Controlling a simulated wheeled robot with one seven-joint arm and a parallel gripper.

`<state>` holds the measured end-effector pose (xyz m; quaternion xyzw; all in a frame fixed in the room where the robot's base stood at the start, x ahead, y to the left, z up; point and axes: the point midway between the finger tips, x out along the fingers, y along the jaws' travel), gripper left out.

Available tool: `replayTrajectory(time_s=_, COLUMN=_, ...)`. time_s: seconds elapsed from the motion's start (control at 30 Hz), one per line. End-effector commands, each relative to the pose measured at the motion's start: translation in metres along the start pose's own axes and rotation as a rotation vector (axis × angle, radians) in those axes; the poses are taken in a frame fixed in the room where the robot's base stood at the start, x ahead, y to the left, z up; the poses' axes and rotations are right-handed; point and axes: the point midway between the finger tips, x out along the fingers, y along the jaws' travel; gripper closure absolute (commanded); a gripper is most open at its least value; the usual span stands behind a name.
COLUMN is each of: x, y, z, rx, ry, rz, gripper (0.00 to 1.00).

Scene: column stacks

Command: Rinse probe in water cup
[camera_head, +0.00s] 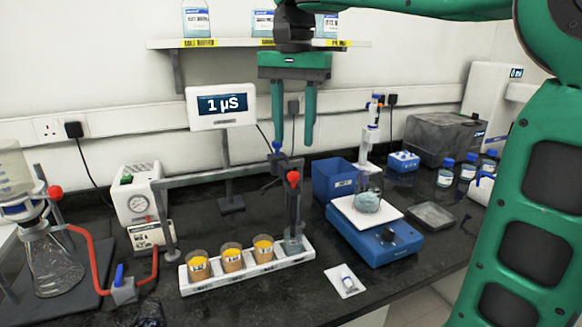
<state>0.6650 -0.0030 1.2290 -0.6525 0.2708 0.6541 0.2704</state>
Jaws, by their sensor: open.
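My gripper (295,141) is open and empty, fingers pointing down, above the end of a grey stand bar (215,175). A dark upright rod with a red top (293,179), apparently the probe, stands near that bar end, just below my fingertips in the picture. Its lower end is at a small clear cup (293,244) at the right end of a white rack (240,276); I cannot tell whether it is inside. Three cups with yellow-orange contents (232,260) sit in the same rack. A meter (221,106) behind reads 1 µS.
A blue stirrer (375,245) with a beaker (368,200) stands right of the rack. A blue bin (333,180) and a pipette stand (371,140) are behind it. A flask (50,265) with red tubing is at left. A bottle shelf (230,44) hangs above.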

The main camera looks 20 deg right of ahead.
Motion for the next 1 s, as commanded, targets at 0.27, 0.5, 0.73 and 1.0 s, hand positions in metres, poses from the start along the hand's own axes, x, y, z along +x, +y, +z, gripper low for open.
replayTrajectory(time_s=0.27, x=0.05, y=0.001, z=0.0, rx=0.0, ry=0.0, rz=0.003, gripper=0.6)
replayTrajectory(time_s=0.5, x=0.077, y=0.001, z=0.0, rx=0.0, ry=0.001, rz=0.001, gripper=0.6)
replayTrajectory(time_s=0.73, x=0.083, y=0.001, z=-0.001, rx=0.0, ry=0.002, rz=0.0, gripper=0.6)
replayTrajectory(time_s=1.0, x=0.083, y=0.001, z=-0.001, rx=0.0, ry=0.002, rz=0.0, gripper=0.84)
